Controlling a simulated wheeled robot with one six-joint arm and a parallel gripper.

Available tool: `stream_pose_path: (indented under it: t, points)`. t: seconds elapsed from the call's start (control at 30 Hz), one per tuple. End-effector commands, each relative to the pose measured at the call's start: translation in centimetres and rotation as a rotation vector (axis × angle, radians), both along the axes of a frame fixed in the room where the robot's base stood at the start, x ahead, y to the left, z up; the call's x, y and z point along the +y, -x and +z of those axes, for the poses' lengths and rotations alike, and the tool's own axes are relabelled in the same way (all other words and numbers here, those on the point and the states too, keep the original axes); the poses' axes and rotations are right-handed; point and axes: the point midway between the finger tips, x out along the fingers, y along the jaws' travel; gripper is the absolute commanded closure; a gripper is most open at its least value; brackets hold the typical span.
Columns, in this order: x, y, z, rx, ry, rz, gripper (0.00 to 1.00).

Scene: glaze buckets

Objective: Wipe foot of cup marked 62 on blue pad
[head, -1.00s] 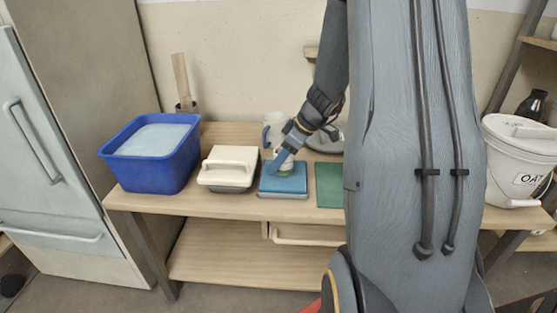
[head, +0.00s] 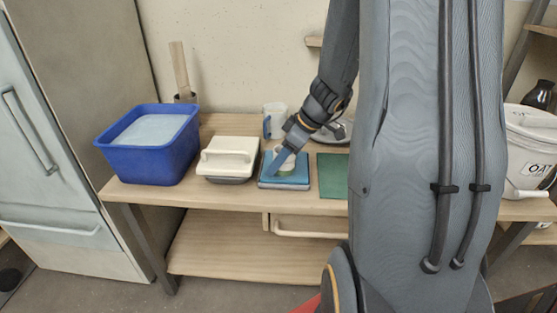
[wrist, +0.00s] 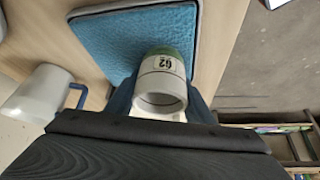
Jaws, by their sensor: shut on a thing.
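The cup marked 62 (wrist: 163,82) is pale grey with a green band, and its number label faces the wrist camera. My gripper (head: 279,162) is shut on this cup, which also shows in the head view (head: 285,157). The blue pad (head: 285,181) lies in a shallow tray on the bench. The cup is at the pad, over its surface; whether its foot touches the pad I cannot tell. The blue pad also fills the upper middle of the wrist view (wrist: 125,40).
A white mug with a blue handle (head: 273,116) stands behind the pad. A white-lidded box (head: 228,153) and a blue bucket (head: 150,157) are to the left. A green mat (head: 332,172) lies to the right. A white bucket (head: 526,150) stands at far right.

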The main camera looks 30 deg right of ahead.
Motion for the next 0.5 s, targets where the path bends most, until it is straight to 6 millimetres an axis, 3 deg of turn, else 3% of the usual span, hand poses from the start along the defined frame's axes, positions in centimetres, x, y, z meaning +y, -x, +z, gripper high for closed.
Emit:
stream_pose_path:
  t: [0.5]
  points:
    - [0.0,0.0,4.2,-0.002,0.000,0.000,0.79]
